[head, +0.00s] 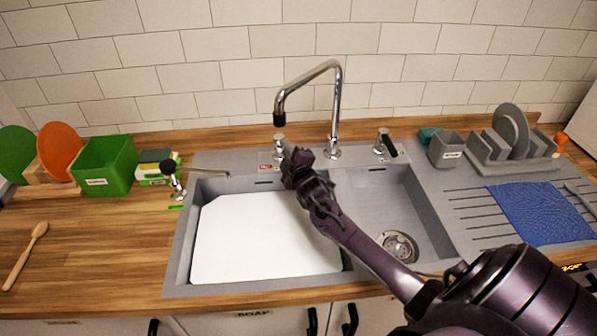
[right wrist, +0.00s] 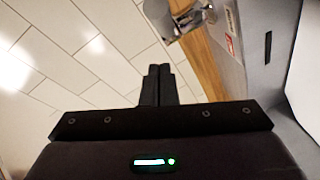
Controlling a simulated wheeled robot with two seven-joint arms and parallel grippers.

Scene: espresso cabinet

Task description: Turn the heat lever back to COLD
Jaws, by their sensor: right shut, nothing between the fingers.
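A chrome lever handle (head: 279,143) stands on the sink's back ledge, left of the faucet, with a small red label (head: 265,168) beside its base. I take it as the heat lever; the label is too small to read. My right gripper (head: 292,158) is shut and empty, at the lever and partly in front of it. In the right wrist view, the shut fingers (right wrist: 158,85) point toward a chrome part (right wrist: 176,16) at the top, with the red label (right wrist: 229,46) to its right. I cannot tell whether they touch. My left gripper is out of view.
The chrome faucet (head: 333,105) rises just right of my gripper. Another chrome lever (head: 383,142) stands further right. A white board (head: 265,240) covers the left basin. A dish rack (head: 510,155) is at right.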

